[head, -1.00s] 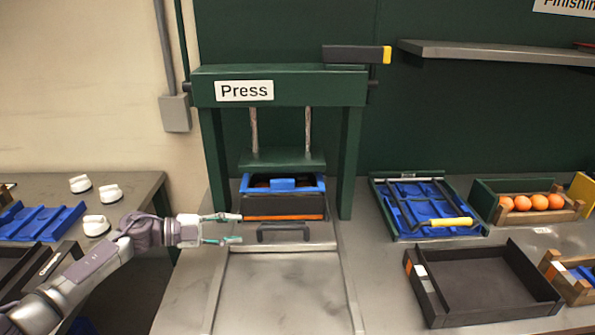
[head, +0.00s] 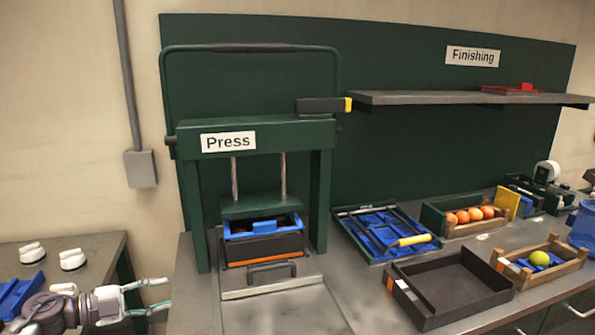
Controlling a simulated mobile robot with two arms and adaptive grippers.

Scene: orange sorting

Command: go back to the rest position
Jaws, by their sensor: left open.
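My left gripper (head: 160,296) is at the lower left of the head view, open and empty, in front of the gap between the left table and the press bench. It is apart from the press (head: 257,136). A black box with a blue insert (head: 262,227) sits under the press plate (head: 261,206), with an orange strip along its lower front. A handle (head: 271,271) stands in front of it. My right gripper is not in view.
Right of the press are a green tray (head: 378,257) with blue parts and a yellow-handled tool, an empty black tray (head: 436,315), a crate of oranges (head: 478,229) and a wooden crate (head: 537,272) with a green ball. White knobs (head: 72,259) stand on the left table.

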